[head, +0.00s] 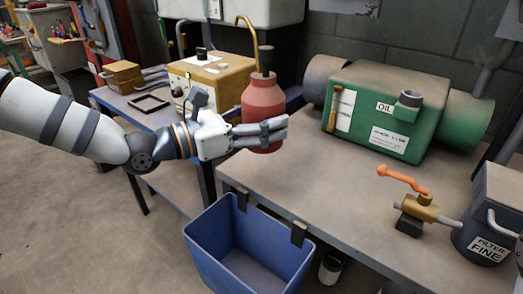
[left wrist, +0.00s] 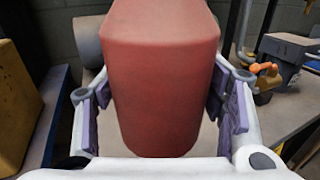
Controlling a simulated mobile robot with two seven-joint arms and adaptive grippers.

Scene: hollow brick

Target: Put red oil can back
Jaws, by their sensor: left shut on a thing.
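The red oil can (head: 263,98) has a dark cap and a curved brass spout. It is upright at the near left corner of the workbench (head: 330,190). My left gripper (head: 270,132) is shut around the can's lower body. In the left wrist view the can's red body (left wrist: 160,80) fills the middle, with the finger pads (left wrist: 162,112) on both sides of it. I cannot tell whether the can's base touches the bench, as the fingers hide part of it. My right gripper is not in view.
A green oil tank (head: 385,110) stands at the back of the bench. An orange-handled valve (head: 415,205) and a filter canister (head: 490,215) are at the right. A blue bin (head: 215,245) hangs at the front edge. A tan box (head: 215,78) sits on the blue table behind. The bench's middle is clear.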

